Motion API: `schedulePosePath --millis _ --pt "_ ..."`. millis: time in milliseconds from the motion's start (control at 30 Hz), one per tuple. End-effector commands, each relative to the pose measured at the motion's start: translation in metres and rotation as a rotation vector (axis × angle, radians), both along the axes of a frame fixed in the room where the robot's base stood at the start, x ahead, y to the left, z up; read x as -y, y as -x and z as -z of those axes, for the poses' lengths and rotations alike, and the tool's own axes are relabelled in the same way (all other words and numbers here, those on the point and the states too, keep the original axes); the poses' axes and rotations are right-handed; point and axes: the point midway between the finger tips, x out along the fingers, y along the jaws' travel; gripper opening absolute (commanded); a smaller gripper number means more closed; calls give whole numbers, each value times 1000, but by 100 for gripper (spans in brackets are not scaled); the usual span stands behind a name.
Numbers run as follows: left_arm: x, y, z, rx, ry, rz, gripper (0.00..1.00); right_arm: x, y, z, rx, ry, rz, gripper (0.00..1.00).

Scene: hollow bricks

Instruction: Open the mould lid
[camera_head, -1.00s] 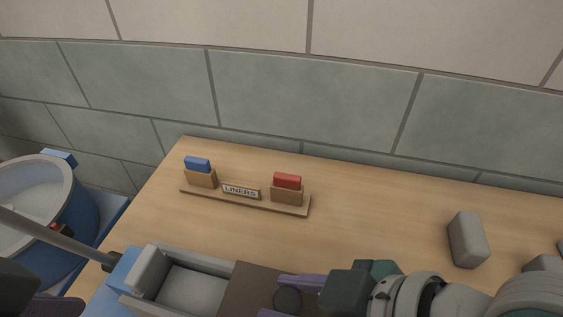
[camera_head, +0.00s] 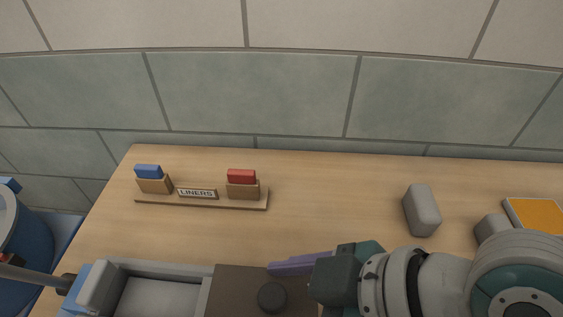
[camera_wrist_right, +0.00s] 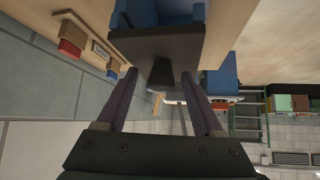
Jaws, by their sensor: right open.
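The mould (camera_head: 160,268) is a grey box with a blue end, at the bottom of the head view and cut by the frame edge. A dark brown lid (camera_head: 232,283) covers its right part, and the grey hollow left of it is uncovered. A round dark knob (camera_head: 272,296) stands on the lid. My right gripper (camera_head: 270,290) is open at the knob, with one purple finger showing behind it; the other finger is out of the head view. In the wrist view the gripper (camera_wrist_right: 159,76) has its fingers apart, near the dark lid (camera_wrist_right: 155,45). My left gripper is not in view.
A liner rack (camera_head: 220,202) with a blue liner (camera_head: 148,171) and a red liner (camera_head: 241,176) stands at the back left. A grey block (camera_head: 422,210) and an orange-topped tray (camera_head: 538,216) are at right. A grey bar (camera_head: 30,275) reaches the mould's left end. The table's middle is clear.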

Motion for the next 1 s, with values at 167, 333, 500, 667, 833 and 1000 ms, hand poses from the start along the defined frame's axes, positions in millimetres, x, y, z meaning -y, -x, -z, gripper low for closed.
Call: schedulePosePath --millis 167,333,500,667,833,1000 --pt "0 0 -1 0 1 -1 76 5 1 -5 1 0 -1 69" --pt "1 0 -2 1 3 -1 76 24 7 -24 2 2 -1 69" --pt "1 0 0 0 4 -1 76 47 14 -47 3 3 -1 69" --pt "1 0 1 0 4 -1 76 62 19 -62 0 3 0 69" --pt "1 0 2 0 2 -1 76 67 21 -70 0 1 0 69" --pt "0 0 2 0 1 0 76 67 21 -71 0 0 0 69"
